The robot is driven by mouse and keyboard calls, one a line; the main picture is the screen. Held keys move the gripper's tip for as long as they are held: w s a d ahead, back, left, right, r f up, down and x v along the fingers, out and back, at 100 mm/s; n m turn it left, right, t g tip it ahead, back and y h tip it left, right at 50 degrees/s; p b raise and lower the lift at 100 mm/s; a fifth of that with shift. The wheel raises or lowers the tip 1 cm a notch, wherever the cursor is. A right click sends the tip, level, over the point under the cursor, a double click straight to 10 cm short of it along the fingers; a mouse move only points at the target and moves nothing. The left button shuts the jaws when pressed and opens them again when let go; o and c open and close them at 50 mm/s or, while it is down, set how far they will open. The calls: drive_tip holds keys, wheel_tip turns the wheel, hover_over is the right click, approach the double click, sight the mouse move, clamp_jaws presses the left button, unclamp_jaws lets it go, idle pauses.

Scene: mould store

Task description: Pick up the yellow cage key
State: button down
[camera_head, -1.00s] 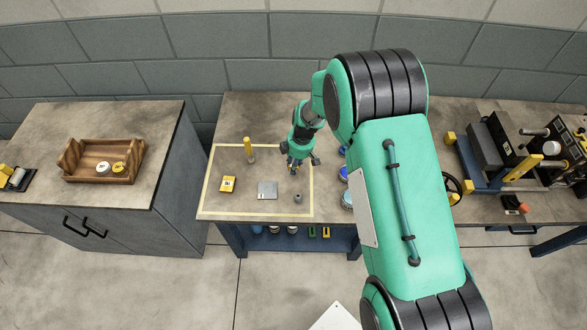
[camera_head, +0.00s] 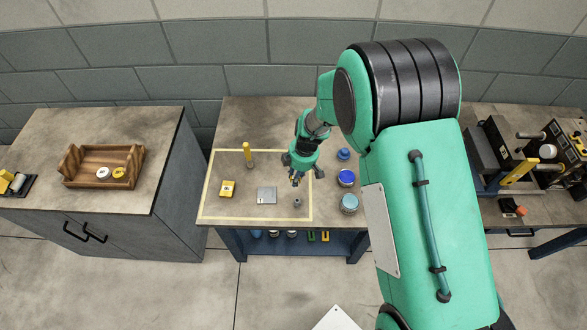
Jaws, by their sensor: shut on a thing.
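My gripper (camera_head: 297,180) points down over the right part of the taped rectangle on the workbench (camera_head: 330,108). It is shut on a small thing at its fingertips. A speck of yellow shows there, consistent with the yellow cage key, but the shape is mostly hidden by the fingers and too small to make out.
A grey plate (camera_head: 266,195) and a small grey piece (camera_head: 297,203) lie near the gripper. Several blue-toned jars (camera_head: 346,178) stand just right of the rectangle. A wooden tray (camera_head: 85,178) sits on the left cabinet.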

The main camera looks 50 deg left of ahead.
drive_tip(key=s+d, duration=0.5)
drive_tip(key=d, duration=0.3)
drive_tip(key=shift+s+d+r, duration=0.2)
drive_tip(key=shift+d+r, duration=0.15)
drive_tip(key=shift+r, duration=0.1)
